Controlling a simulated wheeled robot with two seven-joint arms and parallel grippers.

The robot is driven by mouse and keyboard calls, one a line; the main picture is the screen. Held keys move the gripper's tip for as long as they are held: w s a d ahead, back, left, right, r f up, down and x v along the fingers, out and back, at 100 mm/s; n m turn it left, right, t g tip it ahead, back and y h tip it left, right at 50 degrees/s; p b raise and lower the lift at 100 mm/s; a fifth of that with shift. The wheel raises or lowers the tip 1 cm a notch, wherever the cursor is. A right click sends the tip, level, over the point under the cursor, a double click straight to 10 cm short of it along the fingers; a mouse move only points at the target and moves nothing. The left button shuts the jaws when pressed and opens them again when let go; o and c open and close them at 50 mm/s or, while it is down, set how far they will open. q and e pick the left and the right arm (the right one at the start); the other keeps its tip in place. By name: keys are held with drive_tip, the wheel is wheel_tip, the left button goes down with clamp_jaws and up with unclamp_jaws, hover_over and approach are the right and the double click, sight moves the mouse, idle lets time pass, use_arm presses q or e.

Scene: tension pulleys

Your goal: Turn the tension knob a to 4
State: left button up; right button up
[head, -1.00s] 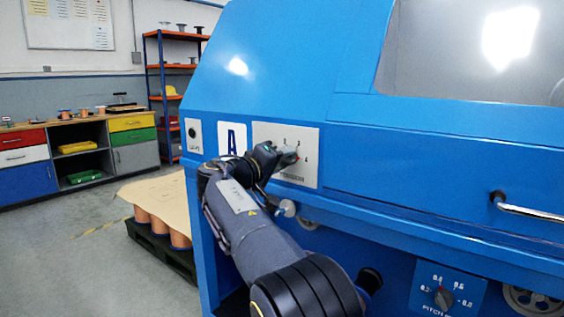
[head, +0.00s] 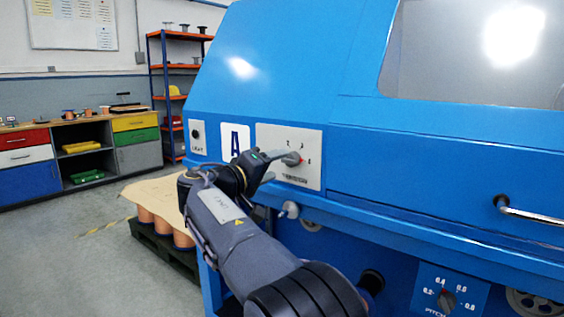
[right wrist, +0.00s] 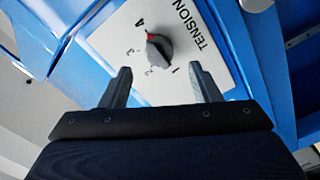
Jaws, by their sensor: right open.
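The tension knob (head: 291,159) is a grey knob on a white plate (head: 312,143) beside the blue letter A sign (head: 235,138). In the right wrist view the knob (right wrist: 160,50) has a red pointer mark directed at the 4. The numerals 1 to 4 run around it. My right gripper (head: 277,166) is open just in front of the plate. In the right wrist view its two fingers (right wrist: 160,72) are spread, with the knob beyond and between their tips, apparently clear of them. My left gripper is not in view.
A blue machine fills the right side, with a door handle (head: 531,213) and a pitch knob (head: 446,300) lower down. A small lever knob (head: 291,208) sticks out below the plate. A pallet of spools (head: 165,228) stands left of the machine.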

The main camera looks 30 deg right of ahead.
drive_tip(key=v, duration=0.3)
drive_tip(key=shift+d, duration=0.1)
idle(0.3)
